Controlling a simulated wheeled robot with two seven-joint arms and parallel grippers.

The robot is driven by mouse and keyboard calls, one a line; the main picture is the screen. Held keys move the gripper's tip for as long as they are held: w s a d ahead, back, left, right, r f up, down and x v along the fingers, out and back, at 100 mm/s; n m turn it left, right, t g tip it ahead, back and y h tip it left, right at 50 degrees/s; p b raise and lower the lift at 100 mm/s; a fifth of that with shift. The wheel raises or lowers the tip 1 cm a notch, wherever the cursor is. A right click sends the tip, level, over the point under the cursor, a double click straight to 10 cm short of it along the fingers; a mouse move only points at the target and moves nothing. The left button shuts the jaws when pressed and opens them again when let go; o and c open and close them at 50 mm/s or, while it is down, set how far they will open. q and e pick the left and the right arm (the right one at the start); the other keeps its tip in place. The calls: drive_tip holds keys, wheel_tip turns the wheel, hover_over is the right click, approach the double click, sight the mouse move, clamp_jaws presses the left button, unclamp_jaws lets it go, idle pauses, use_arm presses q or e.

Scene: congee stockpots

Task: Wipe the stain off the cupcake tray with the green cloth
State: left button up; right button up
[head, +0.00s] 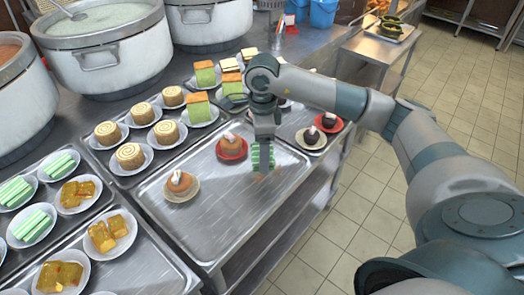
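The cupcake tray (215,222) is a shiny metal tray near the counter's front edge. A cupcake on a cream plate (180,183) and one on a red plate (231,147) stand on its left and back parts. My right gripper (264,168) points down over the tray's right part, beside the red plate. The green cloth (255,159) shows on both sides of its fingers, and the gripper looks shut on it. Whether the cloth touches the tray is hard to tell. No stain can be made out; the gripper may hide it. My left gripper is out of view.
Dark cupcakes on plates (311,138) stand right of the gripper. Trays of rolls (130,157), green cake slices (205,75) and amber sweets (110,232) lie left and behind. Large stockpots (105,65) stand at the back left. The tray's front middle is bare.

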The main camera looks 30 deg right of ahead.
drive_tip(key=shift+s+a+r+n, duration=0.1)
drive_tip(key=shift+s+a+n, duration=0.05)
drive_tip(key=shift+a+n, duration=0.3)
drive_tip(key=shift+s+a+r+n, duration=0.1)
drive_tip(key=shift+a+n, duration=0.2)
drive_tip(key=shift+n, duration=0.25)
drive_tip(key=s+a+r+n, duration=0.1)
drive_tip(key=s+a+n, duration=0.3)
drive_tip(key=n, duration=0.6)
drive_tip(key=s+a+r+n, duration=0.2)
drive_tip(key=s+a+n, duration=0.2)
drive_tip(key=n, duration=0.7)
drive_tip(key=a, duration=0.2)
drive_tip(key=shift+s+a+r+n, duration=0.3)
drive_tip(key=shift+s+a, duration=0.05)
drive_tip(key=shift+s, duration=0.05)
